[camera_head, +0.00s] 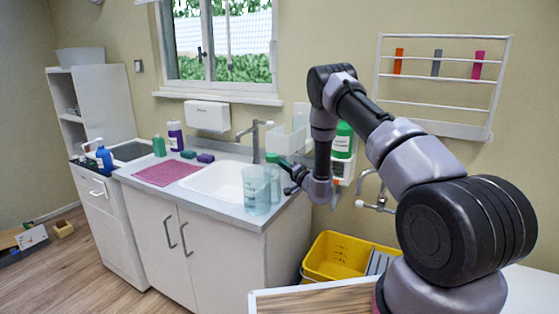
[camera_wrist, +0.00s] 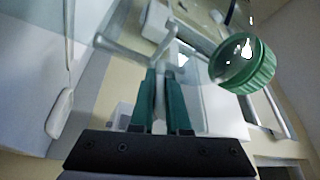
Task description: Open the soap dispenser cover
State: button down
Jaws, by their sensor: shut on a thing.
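The wall soap dispenser (camera_head: 343,172) is to the right of the sink, partly hidden by my arm, with a green-labelled bottle (camera_head: 343,140) in it. A pale panel (camera_head: 299,120) stands out at the wall left of it; I cannot tell whether it is the dispenser's cover. My gripper (camera_head: 275,160) is at the sink's right end, left of the dispenser. In the wrist view its green fingers (camera_wrist: 162,88) are close together on a thin pale piece whose outline is unclear. A round green-rimmed cap (camera_wrist: 245,65) is right of the fingers.
Clear plastic cups (camera_head: 257,190) stand on the counter's front right, just below my gripper. The tap (camera_head: 256,145) is close by to the left. A yellow bucket (camera_head: 340,258) is on the floor below, and a wall pipe fitting (camera_head: 375,205) is to the right.

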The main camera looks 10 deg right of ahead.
jog(key=shift+a, duration=0.2)
jog(key=c, duration=0.9)
grip_release()
jog(key=v, duration=1)
jog(key=shift+s+d+f, duration=0.2)
jog(key=shift+s+d, duration=0.05)
jog(key=shift+d, duration=0.1)
